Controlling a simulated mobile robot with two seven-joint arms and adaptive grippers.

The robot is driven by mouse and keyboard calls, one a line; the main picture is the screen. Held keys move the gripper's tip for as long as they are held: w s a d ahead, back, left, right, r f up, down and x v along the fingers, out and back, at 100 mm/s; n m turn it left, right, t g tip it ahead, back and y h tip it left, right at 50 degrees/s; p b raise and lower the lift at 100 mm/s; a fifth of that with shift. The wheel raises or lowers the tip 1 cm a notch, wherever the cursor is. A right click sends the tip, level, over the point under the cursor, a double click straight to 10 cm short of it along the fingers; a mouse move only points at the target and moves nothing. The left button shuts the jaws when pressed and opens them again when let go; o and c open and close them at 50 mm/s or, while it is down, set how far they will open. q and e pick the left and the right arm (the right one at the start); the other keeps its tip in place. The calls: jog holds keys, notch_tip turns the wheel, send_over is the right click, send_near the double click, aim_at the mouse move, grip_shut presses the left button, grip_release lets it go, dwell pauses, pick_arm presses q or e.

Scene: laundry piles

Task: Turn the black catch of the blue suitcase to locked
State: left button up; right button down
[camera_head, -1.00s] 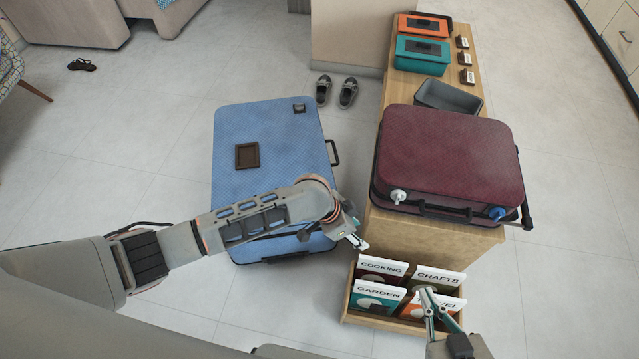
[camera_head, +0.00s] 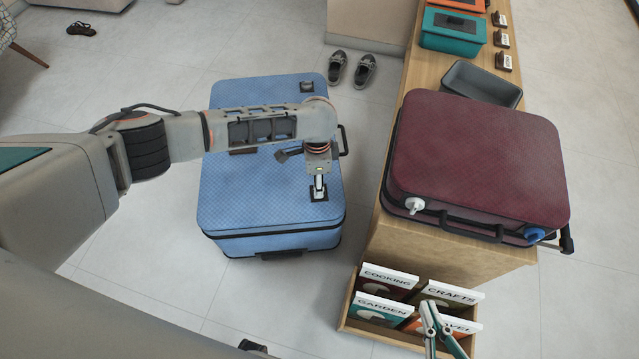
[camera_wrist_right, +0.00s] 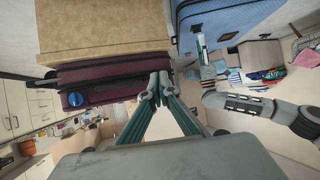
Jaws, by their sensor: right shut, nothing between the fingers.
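The blue suitcase (camera_head: 235,195) lies flat on the floor in the head view; it also shows in the right wrist view (camera_wrist_right: 228,18). A small black catch plate (camera_head: 312,197) is near its front right corner. My left gripper (camera_head: 319,190) points down at this plate, its fingertips over or on the catch. The catch itself is mostly hidden, so its setting and whether the fingers grip it cannot be told. Another small dark fitting (camera_head: 307,87) sits near the far right corner. My right gripper (camera_head: 429,312) is shut and empty above the book box; its fingers show in the wrist view (camera_wrist_right: 158,84).
A burgundy suitcase (camera_head: 475,160) with a white knob (camera_head: 414,205) and a blue knob (camera_head: 534,235) lies on a wooden bench (camera_head: 400,240). A box of labelled books (camera_head: 347,322) stands before it. Shoes (camera_head: 352,69) lie on the floor. Floor left of the blue suitcase is clear.

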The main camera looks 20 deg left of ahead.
pick_arm(q)
notch_tip(320, 180, down, 4)
jog(key=shift+s+r+b, duration=0.1)
jog(key=shift+s+b, duration=0.05)
jog(key=shift+b, duration=0.4)
jog(key=shift+w, duration=0.2)
jog(key=c, duration=1)
jog(key=shift+c, duration=0.4)
pick_arm(e)
jog(key=shift+w+a+r+t, duration=0.2)
jog(key=shift+w+a+r, duration=0.15)
jog(key=shift+r, duration=0.15)
jog(key=shift+w+a+r+t, duration=0.2)
jog(key=shift+w+a+r, duration=0.15)
jog(key=shift+r, duration=0.15)
